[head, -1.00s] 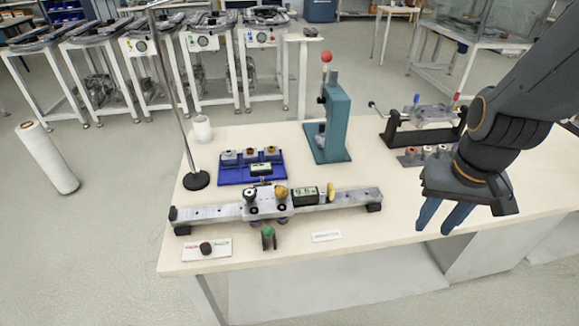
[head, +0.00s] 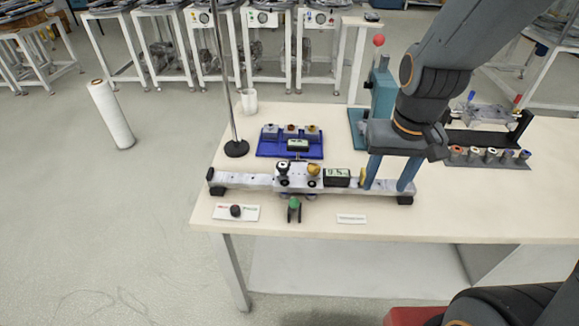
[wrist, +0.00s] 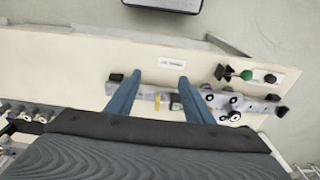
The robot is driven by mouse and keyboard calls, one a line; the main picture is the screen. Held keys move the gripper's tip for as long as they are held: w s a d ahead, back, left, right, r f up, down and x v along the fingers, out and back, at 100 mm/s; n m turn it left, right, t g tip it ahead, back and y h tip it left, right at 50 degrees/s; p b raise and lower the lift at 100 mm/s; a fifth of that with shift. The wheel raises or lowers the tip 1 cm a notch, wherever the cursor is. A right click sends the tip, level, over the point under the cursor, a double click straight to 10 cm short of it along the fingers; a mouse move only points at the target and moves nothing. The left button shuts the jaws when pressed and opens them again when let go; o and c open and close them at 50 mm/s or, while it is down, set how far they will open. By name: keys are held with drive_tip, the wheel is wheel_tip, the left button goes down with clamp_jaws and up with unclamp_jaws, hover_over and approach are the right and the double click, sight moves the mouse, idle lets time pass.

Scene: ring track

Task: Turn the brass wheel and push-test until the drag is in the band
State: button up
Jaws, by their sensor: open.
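The brass wheel (head: 313,171) sits on top of the pale carriage (head: 297,186), right of a black-and-white knob (head: 284,169). The carriage stands on a metal rail (head: 240,181), left of its middle. A gauge (head: 337,178) with a lit display is at the carriage's right; its digits are too small to read surely. A yellow pad (head: 363,174) stands at the gauge's right. My gripper (head: 386,188) is open and empty, fingers pointing down at the rail's right end, just right of the pad. In the wrist view, the rail (wrist: 148,94) lies below the fingertips; contact cannot be told.
A blue tray (head: 262,152) with several small blocks lies behind the rail. A black-knobbed card (head: 222,212), a green-topped part (head: 294,203) and a label (head: 351,218) lie in front. A teal press (head: 383,95) and a rack of rings (head: 490,160) stand behind and right.

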drive_tip(key=m+g, duration=0.1)
drive_tip(key=m, duration=0.1)
approach(314, 167)
drive_tip(key=shift+f+b, duration=0.1)
drive_tip(key=shift+b, duration=0.3)
drive_tip(key=shift+f+p, duration=0.85)
drive_tip(key=shift+f, duration=2.9)
drive_tip(key=c, duration=1)
drive_tip(key=shift+n+p, duration=0.3)
drive_tip(key=shift+n, duration=0.5)
drive_tip(key=shift+c, duration=0.2)
drive_tip(key=o, duration=1)
drive_tip(key=shift+o, duration=0.2)
